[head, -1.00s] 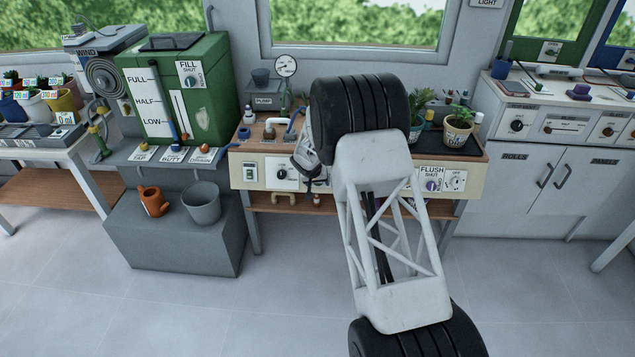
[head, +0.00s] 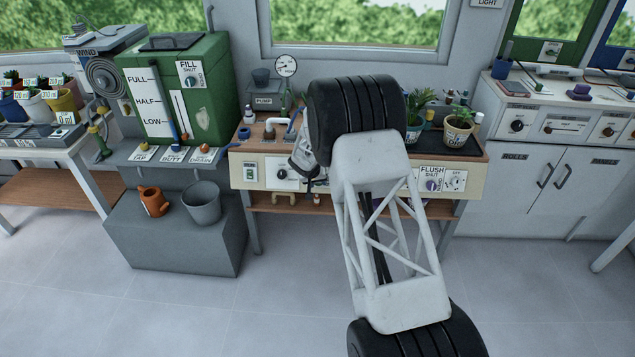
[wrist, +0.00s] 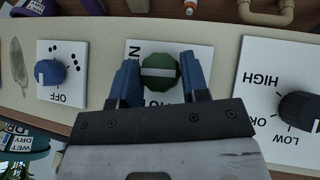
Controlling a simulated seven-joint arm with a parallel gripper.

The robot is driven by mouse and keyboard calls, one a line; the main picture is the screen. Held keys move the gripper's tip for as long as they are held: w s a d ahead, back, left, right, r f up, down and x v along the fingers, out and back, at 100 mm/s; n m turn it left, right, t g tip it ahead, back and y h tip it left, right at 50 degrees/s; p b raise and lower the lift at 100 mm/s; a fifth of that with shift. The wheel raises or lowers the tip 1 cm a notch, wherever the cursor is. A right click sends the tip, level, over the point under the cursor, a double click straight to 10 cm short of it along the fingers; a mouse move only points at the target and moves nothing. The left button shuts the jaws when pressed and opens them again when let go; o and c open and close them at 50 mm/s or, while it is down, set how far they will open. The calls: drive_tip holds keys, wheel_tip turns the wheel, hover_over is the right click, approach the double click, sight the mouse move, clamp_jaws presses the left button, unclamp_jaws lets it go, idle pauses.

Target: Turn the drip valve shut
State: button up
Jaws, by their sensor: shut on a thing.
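A round green knob (wrist: 161,72) with a white bar across it shows in the wrist view, on a white plate of the cream panel. The bar lies about level in that picture. The plate's lettering is upside down and mostly covered, so I cannot read it in full. My gripper (wrist: 159,66) has its two blue fingers on either side of the knob, shut on it. In the head view the knob and the fingertips are hidden behind my arm, in front of the bench panel (head: 257,170).
In the wrist view a blue knob (wrist: 50,73) marked OFF is on one side and a black knob (wrist: 299,111) marked LOW and HIGH on the other. Pipes (wrist: 265,12) run just beyond the panel edge.

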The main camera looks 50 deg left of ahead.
drive_tip(key=shift+s+f+n+t+h, duration=0.1)
drive_tip(key=shift+n+t+h, duration=0.7)
drive_tip(key=shift+n+t, duration=0.35)
drive_tip(key=n+t+h, duration=0.1)
drive_tip(key=n+t, duration=0.1)
drive_tip(key=t, duration=0.1)
drive_tip(key=shift+f+n, duration=0.1)
drive_tip(key=shift+n, duration=0.15)
drive_tip(key=n+t, duration=0.3)
drive_tip(key=shift+f+t, duration=0.1)
drive_tip(key=shift+t, duration=0.25)
drive_tip(key=n+t, duration=0.3)
drive_tip(key=shift+s+f+n+y, duration=0.1)
drive_tip(key=shift+n+y, duration=0.3)
drive_tip(key=o, duration=0.9)
